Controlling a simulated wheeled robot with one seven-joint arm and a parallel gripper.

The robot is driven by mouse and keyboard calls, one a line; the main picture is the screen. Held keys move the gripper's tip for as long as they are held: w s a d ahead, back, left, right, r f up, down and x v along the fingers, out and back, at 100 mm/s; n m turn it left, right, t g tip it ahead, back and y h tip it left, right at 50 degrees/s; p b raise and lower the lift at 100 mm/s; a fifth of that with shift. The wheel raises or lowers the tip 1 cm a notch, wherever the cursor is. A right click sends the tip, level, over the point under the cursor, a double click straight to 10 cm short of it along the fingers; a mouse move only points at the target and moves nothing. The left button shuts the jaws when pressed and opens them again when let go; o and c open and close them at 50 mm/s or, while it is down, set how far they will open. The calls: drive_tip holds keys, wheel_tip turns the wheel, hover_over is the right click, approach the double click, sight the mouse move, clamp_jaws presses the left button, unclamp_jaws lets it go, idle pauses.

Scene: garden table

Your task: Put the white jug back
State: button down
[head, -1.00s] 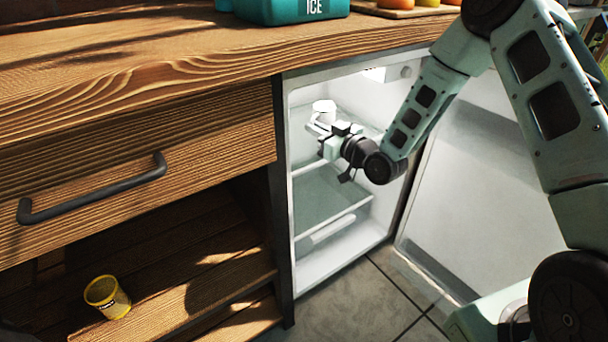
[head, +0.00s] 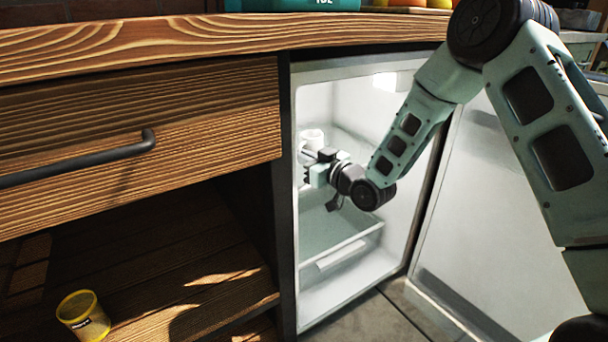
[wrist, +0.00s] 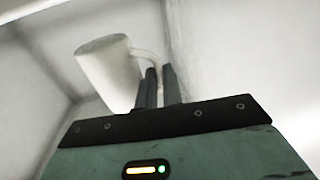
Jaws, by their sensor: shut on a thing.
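The white jug (head: 313,137) is inside the open fridge (head: 352,292), at the level of the upper shelf. It also shows in the wrist view (wrist: 106,72), with its body left of the fingers and its handle between them. My gripper (head: 308,160) reaches into the fridge from the right. In the wrist view my gripper (wrist: 159,86) is shut on the jug's handle. The jug looks slightly tilted in the wrist view. I cannot tell whether its base touches the shelf; my gripper hides part of it in the head view.
The fridge door (head: 490,200) stands open on the right. A wooden drawer front (head: 200,110) with a dark handle (head: 80,162) is left of the fridge. A yellow pot (head: 84,317) stands on the low wooden shelf. The counter (head: 200,38) runs above.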

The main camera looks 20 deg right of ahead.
drive_tip(key=shift+f+b, duration=0.65)
drive_tip(key=shift+f, duration=1.05)
drive_tip(key=c, duration=1.5)
unclamp_jaws()
drive_tip(key=shift+f, duration=0.1)
drive_tip(key=shift+c, duration=0.2)
drive_tip(key=shift+s, duration=0.15)
drive_tip(key=p+v, duration=0.3)
drive_tip(key=v, duration=0.8)
drive_tip(key=shift+s+d, duration=0.2)
drive_tip(key=shift+s, duration=0.15)
drive_tip(key=shift+w, duration=0.1)
